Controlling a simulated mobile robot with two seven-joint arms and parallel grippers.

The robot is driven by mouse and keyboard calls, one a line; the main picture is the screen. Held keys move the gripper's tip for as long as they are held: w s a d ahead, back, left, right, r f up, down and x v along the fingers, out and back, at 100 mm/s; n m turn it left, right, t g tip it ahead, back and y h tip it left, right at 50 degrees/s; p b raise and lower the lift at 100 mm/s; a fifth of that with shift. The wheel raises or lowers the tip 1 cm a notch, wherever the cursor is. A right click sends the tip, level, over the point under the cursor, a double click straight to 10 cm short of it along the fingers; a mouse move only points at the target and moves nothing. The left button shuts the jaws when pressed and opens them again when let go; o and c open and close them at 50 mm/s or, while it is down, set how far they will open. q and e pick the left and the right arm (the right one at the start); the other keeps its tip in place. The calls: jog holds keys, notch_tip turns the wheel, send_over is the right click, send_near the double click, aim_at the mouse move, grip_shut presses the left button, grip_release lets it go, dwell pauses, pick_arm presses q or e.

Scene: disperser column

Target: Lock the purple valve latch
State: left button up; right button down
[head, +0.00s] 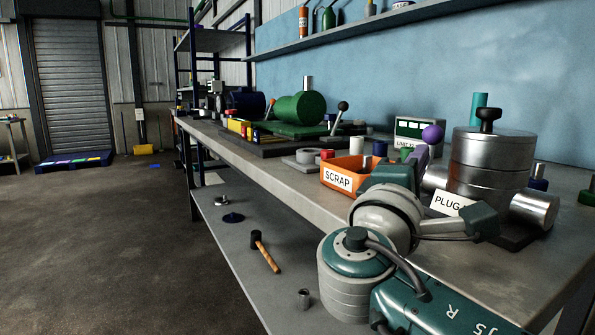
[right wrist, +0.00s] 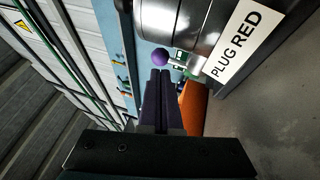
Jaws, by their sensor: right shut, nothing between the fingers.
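The purple ball knob of the valve latch (head: 433,132) shows just left of the metal disperser column (head: 492,160). It also shows in the right wrist view (right wrist: 162,57), in front of the column's shiny cylinder (right wrist: 185,22). My right gripper (right wrist: 160,72) is shut and empty, its dark purple fingers together, with the tips just below the knob in that picture. I cannot tell whether they touch it. In the head view the right gripper (head: 421,155) is mostly hidden behind my wrist. The latch's lever is hidden. My left gripper is not in view.
An orange SCRAP bin (head: 352,166) stands left of the column on the grey bench. A PLUG RED sign (right wrist: 238,45) is by the column's base. A hammer (head: 265,252) lies on the lower shelf.

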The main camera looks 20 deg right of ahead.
aim_at(441, 136)
jog(key=x, duration=0.5)
jog(key=shift+d, duration=0.1)
jog(key=shift+d+r+p, duration=0.1)
jog(key=shift+r+p, duration=0.15)
jog(key=shift+p, duration=0.2)
jog(key=d+g+y+p, duration=0.1)
jog(key=p, duration=0.1)
jog(key=d+m+y+p, duration=0.1)
jog(key=p, duration=0.1)
jog(key=shift+w+d+r+m+g, duration=0.1)
jog(key=shift+d+r+m+g, duration=0.2)
jog(key=shift+g, duration=0.1)
jog(key=shift+d+f, duration=0.2)
jog(key=shift+d, duration=0.1)
jog(key=shift+r, duration=0.1)
